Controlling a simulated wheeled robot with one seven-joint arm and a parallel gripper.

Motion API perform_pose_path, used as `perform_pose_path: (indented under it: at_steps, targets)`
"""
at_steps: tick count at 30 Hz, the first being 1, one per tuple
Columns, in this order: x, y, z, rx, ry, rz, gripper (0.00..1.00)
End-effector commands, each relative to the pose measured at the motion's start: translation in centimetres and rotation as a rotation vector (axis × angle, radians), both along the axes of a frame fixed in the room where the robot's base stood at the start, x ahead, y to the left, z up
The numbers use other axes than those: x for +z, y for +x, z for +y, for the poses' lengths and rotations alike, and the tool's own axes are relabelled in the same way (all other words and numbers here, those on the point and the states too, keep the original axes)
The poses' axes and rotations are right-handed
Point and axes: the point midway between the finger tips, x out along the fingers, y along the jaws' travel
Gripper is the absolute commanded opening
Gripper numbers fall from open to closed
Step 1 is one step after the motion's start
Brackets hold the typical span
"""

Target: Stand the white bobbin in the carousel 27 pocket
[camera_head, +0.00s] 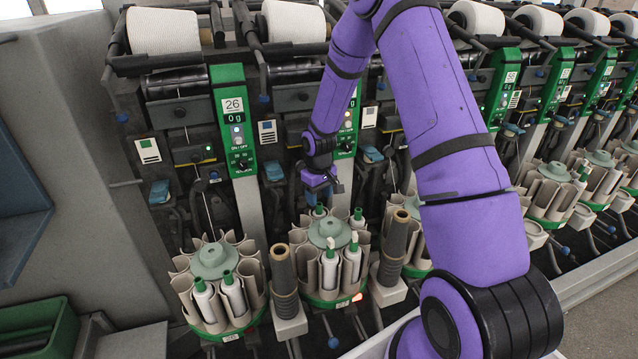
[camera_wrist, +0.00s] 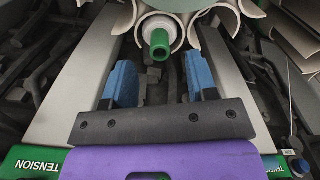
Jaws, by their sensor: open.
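The second carousel from the left (camera_head: 328,236), under the unit right of number 26, has a grey-green hub and beige pockets; I cannot read its own number. White bobbins with green tips (camera_head: 329,265) stand in its front pockets, and more green tips show behind. My gripper (camera_head: 320,184) is above its rear side. In the wrist view my gripper (camera_wrist: 162,78) is open, its two blue fingers apart with nothing between them. A white bobbin (camera_wrist: 158,24) with a green tip stands in a pocket just beyond the fingertips. I cannot tell which bobbin the task means.
Carousel 26 (camera_head: 214,262), with white bobbins, stands at left. Green panels (camera_head: 233,118) and winder parts stand close behind my gripper. A green bin (camera_head: 40,325) is at lower left. Floor (camera_head: 605,300) is clear at lower right.

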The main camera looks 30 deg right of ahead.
Motion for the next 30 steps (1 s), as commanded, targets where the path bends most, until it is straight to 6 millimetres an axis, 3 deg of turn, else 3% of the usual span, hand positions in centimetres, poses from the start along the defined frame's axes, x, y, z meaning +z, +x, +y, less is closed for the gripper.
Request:
perform_pose_path:
  at_steps: [3,9,21,28,30]
  targets:
    - [-1.9,-0.1,0.0,0.000,0.000,0.003,0.53]
    - [-3.7,0.0,0.0,0.000,0.001,0.001,0.53]
    - [-4.2,0.0,0.0,0.000,0.000,0.000,0.53]
    - [-4.2,0.0,0.0,0.000,0.000,0.000,0.00]
    - [-4.2,0.0,0.0,0.000,0.000,0.000,0.00]
